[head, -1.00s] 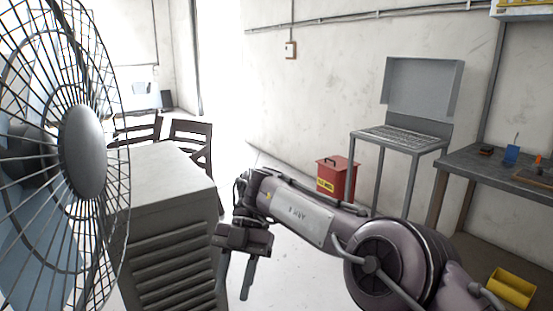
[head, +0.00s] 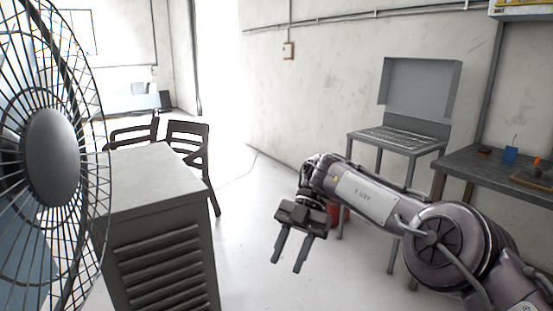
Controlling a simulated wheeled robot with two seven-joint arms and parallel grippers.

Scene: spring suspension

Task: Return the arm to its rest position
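My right arm (head: 365,195) comes in from the lower right of the head view. My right gripper (head: 289,252) hangs over the floor to the right of the grey cabinet. Its two fingers point down and stand apart with nothing between them, so it is open and empty. My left arm and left gripper are not in view.
A large fan (head: 52,155) fills the left edge, beside the louvred grey cabinet (head: 150,168). Dark chairs (head: 188,148) stand behind. A grey stand (head: 398,142) and a workbench (head: 490,172) are at right. A red bin (head: 339,214) is mostly hidden by my arm. The middle floor is clear.

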